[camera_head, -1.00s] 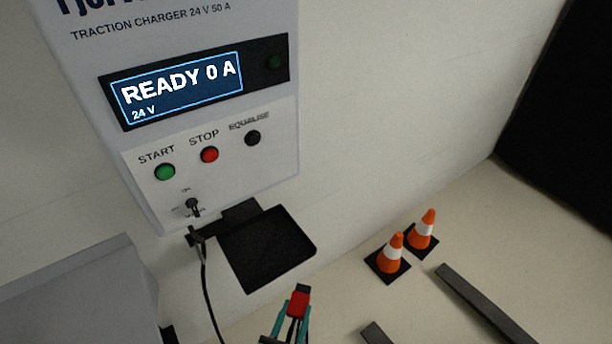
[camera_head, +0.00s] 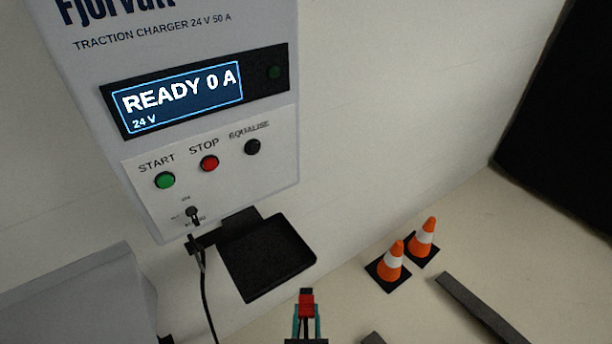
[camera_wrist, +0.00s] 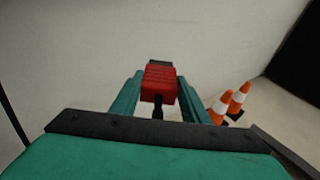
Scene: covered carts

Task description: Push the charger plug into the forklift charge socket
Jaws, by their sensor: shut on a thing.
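The charger plug is a small red block with a dark front end and a black cable behind it. In the head view the plug (camera_head: 306,305) is at the bottom centre, held between the teal fingers of my gripper (camera_head: 307,318). In the wrist view the plug (camera_wrist: 159,82) sits between the two fingertips of my gripper (camera_wrist: 159,95), its dark end pointing away. My gripper is shut on it, in the air right of and below the black tray. The forklift charge socket is not seen in either view.
The wall charger (camera_head: 215,65) reads "READY 0 A", with START, STOP and EQUALISE buttons. A black tray (camera_head: 267,257) juts out below it, with a cable (camera_head: 207,300) hanging beside. A grey box (camera_head: 85,305) is lower left. Two orange cones (camera_head: 391,262) and a dark bar (camera_head: 483,308) lie right.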

